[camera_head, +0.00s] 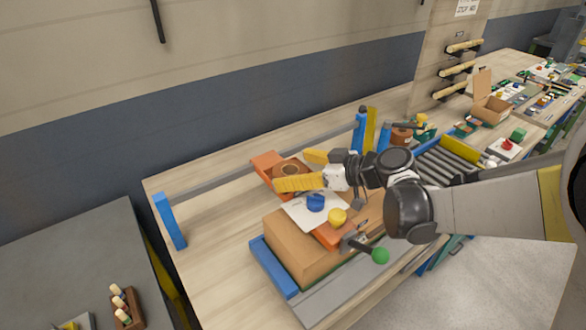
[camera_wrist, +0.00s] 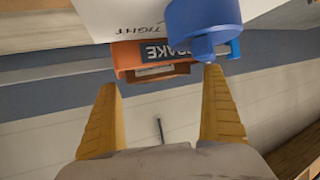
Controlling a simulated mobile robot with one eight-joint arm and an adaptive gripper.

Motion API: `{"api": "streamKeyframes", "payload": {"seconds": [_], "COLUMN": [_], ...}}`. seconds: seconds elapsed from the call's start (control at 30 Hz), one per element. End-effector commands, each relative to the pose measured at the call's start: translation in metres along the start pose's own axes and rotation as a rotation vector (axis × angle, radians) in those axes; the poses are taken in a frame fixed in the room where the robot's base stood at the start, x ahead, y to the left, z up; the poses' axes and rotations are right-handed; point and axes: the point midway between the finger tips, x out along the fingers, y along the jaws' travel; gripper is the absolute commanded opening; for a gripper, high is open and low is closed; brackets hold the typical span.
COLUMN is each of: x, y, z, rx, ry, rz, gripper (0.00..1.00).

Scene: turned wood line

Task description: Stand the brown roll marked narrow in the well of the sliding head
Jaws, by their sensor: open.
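My gripper (camera_head: 290,169) is open, its two yellow fingers spread above the bench and pointing left. In the wrist view my gripper (camera_wrist: 160,78) has nothing between its fingers. An orange block with a round brown opening or ring (camera_head: 268,161) sits at the rail behind the fingers; it looks like the sliding head, but the fingers partly cover it. A brown round piece (camera_head: 401,136) stands farther right, behind my arm. I cannot read any "narrow" mark, so I cannot tell which brown thing is the roll.
In the wrist view an orange part reads BRAKE (camera_wrist: 158,50). Bare bench (camera_head: 205,235) lies left.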

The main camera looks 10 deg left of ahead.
Motion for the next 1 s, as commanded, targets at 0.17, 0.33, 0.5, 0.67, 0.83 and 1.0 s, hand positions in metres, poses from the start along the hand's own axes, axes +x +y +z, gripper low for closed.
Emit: {"api": "streamKeyframes", "payload": {"seconds": [0.17,0.33,0.5,0.67,0.83,1.0], "x": [-0.036,-0.076,-0.104,-0.116,-0.118,-0.134], "y": [0.001,0.001,0.001,0.000,0.000,-0.008], "z": [-0.002,-0.002,-0.001,0.000,0.000,0.006], "rx": [0.003,0.002,0.002,0.001,0.002,0.088], "ry": [0.001,0.000,0.000,0.000,-0.001,-0.085], "rz": [0.005,0.005,0.004,0.002,0.002,0.047], "gripper": [0.97,0.97,0.97,0.97,0.97,0.97]}}
